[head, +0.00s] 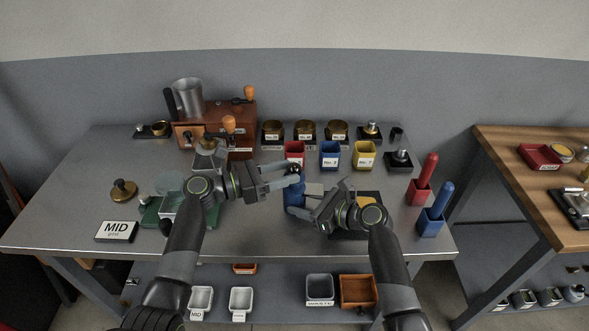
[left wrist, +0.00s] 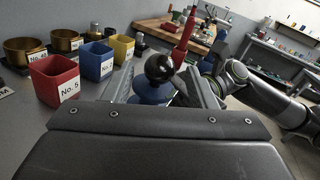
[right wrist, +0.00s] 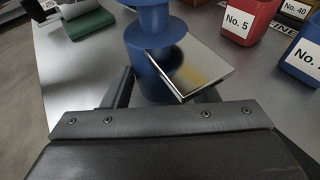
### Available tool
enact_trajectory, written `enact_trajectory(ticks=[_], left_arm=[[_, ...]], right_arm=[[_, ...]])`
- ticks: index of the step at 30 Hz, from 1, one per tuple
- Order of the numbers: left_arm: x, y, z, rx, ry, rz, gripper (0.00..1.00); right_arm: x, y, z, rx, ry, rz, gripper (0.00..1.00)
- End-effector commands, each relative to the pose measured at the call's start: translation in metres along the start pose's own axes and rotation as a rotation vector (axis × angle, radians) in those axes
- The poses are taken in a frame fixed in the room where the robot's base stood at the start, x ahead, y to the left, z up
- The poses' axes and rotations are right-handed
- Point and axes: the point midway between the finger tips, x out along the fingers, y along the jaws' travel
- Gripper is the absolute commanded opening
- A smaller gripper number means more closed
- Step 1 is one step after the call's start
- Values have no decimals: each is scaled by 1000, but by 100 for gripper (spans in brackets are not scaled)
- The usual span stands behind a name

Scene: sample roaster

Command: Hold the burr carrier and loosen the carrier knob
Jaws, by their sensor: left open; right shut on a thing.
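The blue burr carrier (head: 294,198) stands upright near the middle of the bench, with a round black carrier knob (head: 293,169) on top. My right gripper (head: 307,211) is shut on the carrier's blue body, which sits between its fingers in the right wrist view (right wrist: 155,55). My left gripper (head: 288,177) is open at the height of the knob. In the left wrist view the black knob (left wrist: 160,67) lies between the spread fingers, with blue carrier (left wrist: 150,92) below it. The fingers partly hide the carrier in the head view.
Red (head: 295,150), blue (head: 330,154) and yellow (head: 364,155) numbered cups stand close behind the carrier. A brown wooden grinder (head: 243,122) stands at the back left. Red and blue handled holders (head: 432,222) stand at the right edge.

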Motion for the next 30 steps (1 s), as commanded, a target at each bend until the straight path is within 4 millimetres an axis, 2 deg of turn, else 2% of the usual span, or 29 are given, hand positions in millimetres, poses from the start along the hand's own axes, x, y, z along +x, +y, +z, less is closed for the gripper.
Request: enact_trajectory(ticks=[3,6,17,27,30], left_arm=[[18,0,0,-2,-1,-1,52],[26,0,0,0,0,0,52],[31,0,0,0,0,1,52],[30,0,0,0,0,1,9],[30,0,0,0,-1,8,9]], right_arm=[[0,0,0,0,0,0,22],[0,0,0,0,0,0,22],[0,0,0,0,0,-1,22],[0,0,0,0,0,-1,22],[0,0,0,0,0,-1,22]])
